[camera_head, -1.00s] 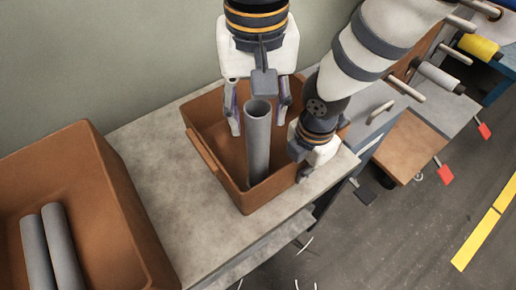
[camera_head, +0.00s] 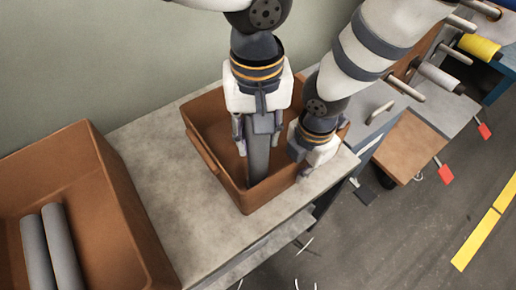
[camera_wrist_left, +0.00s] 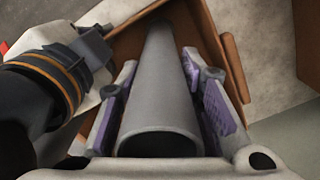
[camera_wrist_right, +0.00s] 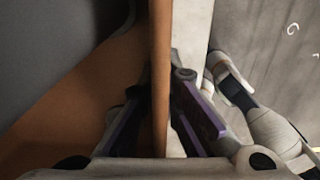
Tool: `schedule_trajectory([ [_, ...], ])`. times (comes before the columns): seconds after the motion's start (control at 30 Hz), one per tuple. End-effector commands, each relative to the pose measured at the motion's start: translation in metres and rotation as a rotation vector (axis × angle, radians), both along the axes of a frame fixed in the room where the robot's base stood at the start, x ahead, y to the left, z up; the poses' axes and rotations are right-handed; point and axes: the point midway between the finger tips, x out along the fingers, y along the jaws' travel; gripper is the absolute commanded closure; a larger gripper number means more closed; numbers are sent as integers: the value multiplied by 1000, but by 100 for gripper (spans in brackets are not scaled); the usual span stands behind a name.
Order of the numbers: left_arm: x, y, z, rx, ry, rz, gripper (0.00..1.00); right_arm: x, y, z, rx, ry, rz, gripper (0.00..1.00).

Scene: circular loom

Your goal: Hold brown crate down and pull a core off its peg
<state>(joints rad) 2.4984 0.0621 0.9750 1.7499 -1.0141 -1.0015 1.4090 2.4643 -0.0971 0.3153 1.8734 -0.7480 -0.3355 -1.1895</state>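The brown crate (camera_head: 200,153) stands on the grey worktop. One grey core (camera_head: 258,163) stands upright inside it; the peg is hidden. My left gripper (camera_head: 259,138) points down over the core's upper part, a finger on each side. In the left wrist view the core (camera_wrist_left: 160,85) runs between the purple pads, which appear to touch it. My right gripper (camera_head: 300,168) is at the crate's right side. In the right wrist view the crate wall (camera_wrist_right: 160,70) stands between its pads, and the gripper looks shut on it.
A second brown crate (camera_head: 95,175) at the left holds two grey cores (camera_head: 62,245). Bare worktop (camera_head: 170,190) lies between the crates. At the right are a rack with spools and pegs, including a yellow spool (camera_head: 480,46), and floor with a yellow stripe.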

Motion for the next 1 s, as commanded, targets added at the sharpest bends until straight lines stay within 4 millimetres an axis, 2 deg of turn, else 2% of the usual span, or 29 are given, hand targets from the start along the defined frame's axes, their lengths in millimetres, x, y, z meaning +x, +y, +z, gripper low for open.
schedule_trajectory([
  [0.57, 1, 0, 15, 0, -3, 1, 100, 0, 0, 1, 1, -1, -1, 100],
  [1.0, 2, 0, 77, -2, -5, 2, 100, 0, 0, 0, 1, -1, -1, 100],
])
